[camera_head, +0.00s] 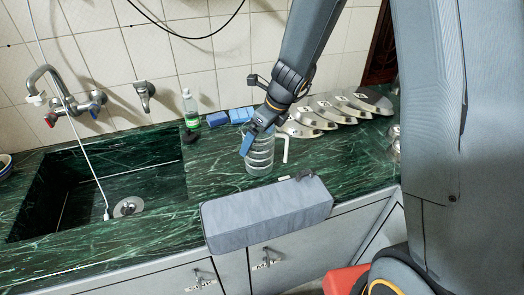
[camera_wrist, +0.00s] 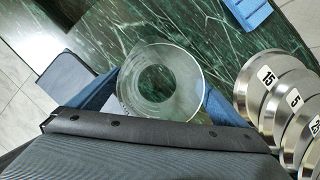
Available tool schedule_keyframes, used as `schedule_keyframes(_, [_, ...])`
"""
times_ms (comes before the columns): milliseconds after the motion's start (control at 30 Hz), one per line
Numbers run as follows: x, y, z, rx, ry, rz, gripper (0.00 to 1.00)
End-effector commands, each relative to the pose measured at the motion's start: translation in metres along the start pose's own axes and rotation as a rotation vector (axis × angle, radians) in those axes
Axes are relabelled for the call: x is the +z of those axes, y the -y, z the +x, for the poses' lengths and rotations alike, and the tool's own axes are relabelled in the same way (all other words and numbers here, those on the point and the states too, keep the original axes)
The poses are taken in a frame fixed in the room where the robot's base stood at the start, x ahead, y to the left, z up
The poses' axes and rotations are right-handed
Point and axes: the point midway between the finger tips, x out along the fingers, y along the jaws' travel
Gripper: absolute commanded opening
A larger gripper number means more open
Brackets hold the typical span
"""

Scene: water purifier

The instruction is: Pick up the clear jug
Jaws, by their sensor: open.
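The clear jug (camera_head: 260,157) stands upright on the green marble counter, with a pale handle (camera_head: 286,149) on its right side. My gripper (camera_head: 255,138) points down over the jug and is open, with one blue finger showing in front of the jug in the head view. In the wrist view the round open top of the jug (camera_wrist: 160,82) lies between the two blue fingers, one on each side. I cannot tell whether either finger touches the jug wall. The far finger is mostly hidden in the head view.
A row of metal lids with number tags (camera_head: 335,110) lies right of the jug. A small bottle (camera_head: 190,110) and blue blocks (camera_head: 240,115) stand behind, near the tiled wall. A sink (camera_head: 95,190) with a tap (camera_head: 75,100) is at the left. Counter between sink and jug is clear.

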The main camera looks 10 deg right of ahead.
Motion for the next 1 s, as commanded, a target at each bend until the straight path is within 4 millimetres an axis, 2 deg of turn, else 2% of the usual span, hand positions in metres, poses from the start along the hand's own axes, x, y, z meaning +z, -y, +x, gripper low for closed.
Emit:
schedule_keyframes(133, [-0.0001,-0.0002,0.0137,0.001,-0.001,-0.002,0.97])
schedule_keyframes(367, [0.0002,0.0002,0.0146,-0.001,0.0,-0.002,0.97])
schedule_keyframes(467, [0.0002,0.0002,0.0146,-0.001,0.0,-0.002,0.83])
schedule_keyframes(667, [0.0001,0.0002,0.0144,0.0,0.0,-0.002,0.5])
schedule_keyframes(867, [0.0004,0.0004,0.014,-0.001,0.0,-0.002,0.48])
schedule_keyframes(1000, [0.0044,0.0005,0.0057,-0.001,0.003,-0.003,0.48])
